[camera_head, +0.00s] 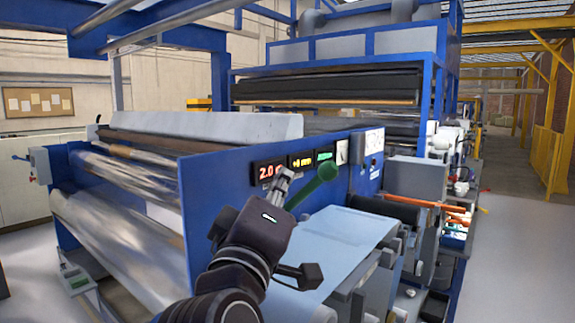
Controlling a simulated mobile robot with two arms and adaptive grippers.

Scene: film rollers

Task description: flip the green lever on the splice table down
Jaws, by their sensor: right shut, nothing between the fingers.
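The green lever (311,187) stands out in front of the blue machine side, with its round green knob at the upper right and its shaft slanting down to the left. Its lower end is hidden behind my right gripper (284,183). That gripper is shut and empty, with its fingertips pointing up, just left of the lever's shaft. I cannot tell whether it touches the lever. The splice table (345,235) is a pale blue flat surface below and right of the lever. My left gripper is not in view.
A blue side panel with a red number display (268,170) stands right behind the gripper. Large film rollers (110,235) fill the left. Orange bars (433,206) and small parts lie at the right. Open grey floor (510,240) is farther right.

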